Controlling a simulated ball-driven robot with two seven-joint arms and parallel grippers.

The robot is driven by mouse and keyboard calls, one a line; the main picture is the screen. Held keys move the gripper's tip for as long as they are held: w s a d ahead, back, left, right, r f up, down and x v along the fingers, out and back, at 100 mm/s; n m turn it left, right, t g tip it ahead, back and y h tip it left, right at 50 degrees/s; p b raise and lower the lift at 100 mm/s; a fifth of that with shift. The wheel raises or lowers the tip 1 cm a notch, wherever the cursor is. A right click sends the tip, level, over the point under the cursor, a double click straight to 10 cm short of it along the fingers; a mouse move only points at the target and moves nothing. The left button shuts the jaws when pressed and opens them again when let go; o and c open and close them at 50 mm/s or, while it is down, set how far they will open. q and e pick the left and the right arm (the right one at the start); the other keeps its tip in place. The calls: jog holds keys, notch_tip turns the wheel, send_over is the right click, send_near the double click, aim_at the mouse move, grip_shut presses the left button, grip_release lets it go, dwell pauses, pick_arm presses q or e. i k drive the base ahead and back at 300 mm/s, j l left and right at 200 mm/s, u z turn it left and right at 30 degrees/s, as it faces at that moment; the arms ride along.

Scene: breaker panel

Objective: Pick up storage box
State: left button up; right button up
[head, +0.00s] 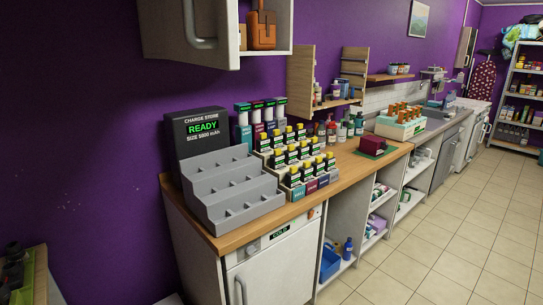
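Neither of my grippers is in view. No thing here is labelled as a storage box, and I cannot tell which one the task names. A dark red box (372,146) sits on a green base on the wooden counter (345,166), right of the bottle racks. A white and green crate (400,124) holding several orange-topped items stands farther back on the counter.
A grey stepped charging stand (225,175) reading "READY" stands at the counter's near end. Racks of yellow-topped bottles (297,157) stand beside it. An open wall cabinet (218,30) hangs above. A white cold unit (277,265) sits below. The tiled floor (440,250) at right is clear.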

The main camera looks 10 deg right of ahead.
aim_at(374, 147)
jog(key=i+l, duration=0.2)
jog(key=l, duration=0.2)
jog(key=i+l, duration=0.2)
jog(key=l, duration=0.2)
jog(key=i+l, duration=0.15)
jog(key=l, duration=0.25)
jog(key=i+l, duration=0.2)
jog(key=l, duration=0.25)
jog(key=i+l+z, duration=0.1)
jog(key=l, duration=0.3)
jog(key=i+l, duration=0.5)
jog(key=l, duration=0.3)
